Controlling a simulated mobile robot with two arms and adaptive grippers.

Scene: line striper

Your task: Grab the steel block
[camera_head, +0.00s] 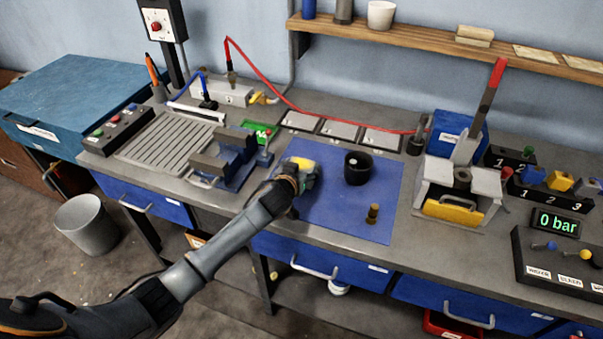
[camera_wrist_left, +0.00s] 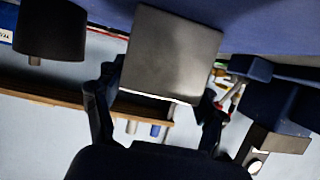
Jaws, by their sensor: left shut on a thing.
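In the left wrist view the steel block (camera_wrist_left: 172,55) is a grey square-faced piece between the two fingers of my left gripper (camera_wrist_left: 158,110). One finger is at each side of it, and the gripper is shut on it. That view is upside down, with the blue mat along its top edge. In the head view my left gripper (camera_head: 297,177) is over the left part of the blue mat (camera_head: 345,218), and I cannot make out the block clearly there. Whether the block touches the mat is unclear. My right gripper is not in view.
A black cup (camera_head: 357,168) and a small brass piece (camera_head: 373,213) stand on the mat, right of my gripper. A blue vise (camera_head: 232,160) is close on the left. A press-like fixture with a red-tipped lever (camera_head: 487,95) stands right. The mat's front right is mostly clear.

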